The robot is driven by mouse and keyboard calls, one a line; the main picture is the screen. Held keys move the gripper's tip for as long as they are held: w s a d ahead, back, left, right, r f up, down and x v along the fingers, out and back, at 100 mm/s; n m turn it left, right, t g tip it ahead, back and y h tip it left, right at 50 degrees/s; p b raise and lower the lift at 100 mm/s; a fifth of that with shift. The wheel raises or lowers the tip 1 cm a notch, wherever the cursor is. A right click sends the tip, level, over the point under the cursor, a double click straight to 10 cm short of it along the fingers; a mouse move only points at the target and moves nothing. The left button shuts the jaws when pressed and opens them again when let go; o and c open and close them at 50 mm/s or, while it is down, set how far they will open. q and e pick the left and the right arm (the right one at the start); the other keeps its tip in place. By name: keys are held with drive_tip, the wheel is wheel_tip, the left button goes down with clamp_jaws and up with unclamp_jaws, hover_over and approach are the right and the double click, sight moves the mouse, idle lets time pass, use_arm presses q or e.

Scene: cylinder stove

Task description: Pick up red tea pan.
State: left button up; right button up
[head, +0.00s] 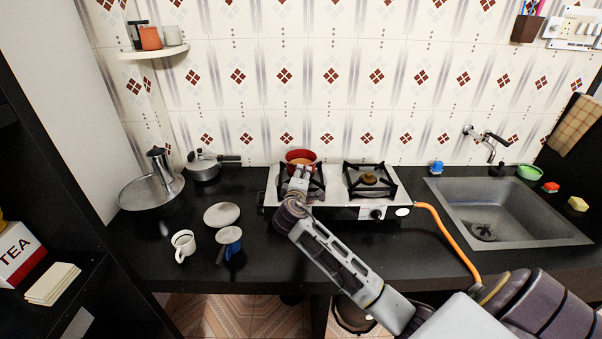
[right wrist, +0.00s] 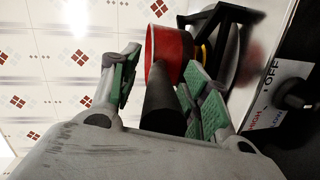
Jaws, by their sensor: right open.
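The red tea pan (head: 301,154) sits on the left burner of the stove in the head view, and its red side (right wrist: 168,45) shows in the right wrist view. Its dark handle (right wrist: 162,100) points back toward my right gripper (head: 299,176). In the right wrist view the right gripper (right wrist: 158,85) is open, with its green-padded fingers on either side of the handle. A gap shows on the left finger's side; whether the right finger touches the handle I cannot tell. In the head view the gripper hides the handle. My left gripper is not in view.
The stove (head: 340,208) has an empty-looking right burner (head: 369,181) and a knob at its front. An orange hose (head: 447,238) runs from it. A sink (head: 508,212) lies right; cups (head: 183,246), a plate (head: 221,215) and a pressure cooker (head: 204,169) stand left.

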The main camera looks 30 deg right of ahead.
drive_tip(key=shift+c, duration=0.3)
clamp_jaws()
drive_tip(key=shift+r, duration=0.1)
idle(0.4)
